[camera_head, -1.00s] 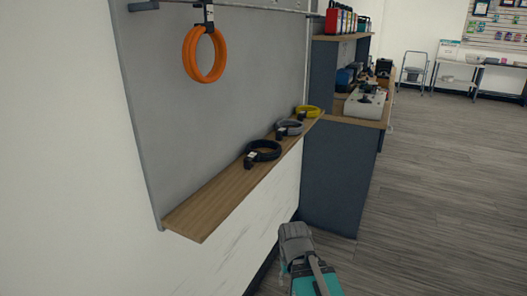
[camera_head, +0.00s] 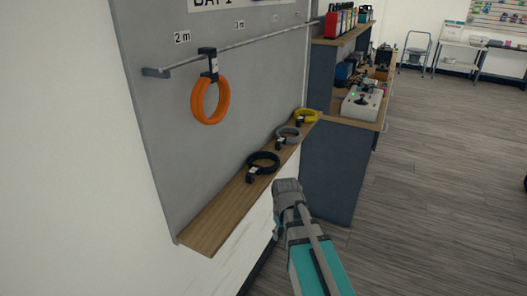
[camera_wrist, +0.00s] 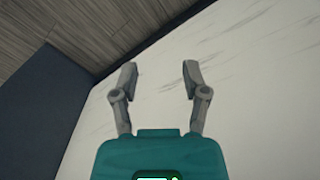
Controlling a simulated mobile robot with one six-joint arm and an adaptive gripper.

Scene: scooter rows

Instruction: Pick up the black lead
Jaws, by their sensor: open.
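The black lead (camera_head: 264,160) is a coiled ring with a dark clip and a pale tag, lying on the narrow wooden shelf (camera_head: 210,232). It is the nearest of the coils on that shelf. My gripper (camera_wrist: 158,76) is open and empty in the wrist view, its two grey fingers apart in front of a white wall. In the head view my gripper (camera_head: 284,187) is below and to the right of the black lead, in front of the shelf and apart from it. The black lead does not show in the wrist view.
A grey coil (camera_head: 289,134) and a yellow coil (camera_head: 306,116) lie farther along the shelf. An orange coil (camera_head: 210,100) hangs from a rail (camera_head: 240,46) above. A dark cabinet (camera_head: 335,170) stands beyond the shelf end. The floor (camera_head: 440,160) on the right is clear.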

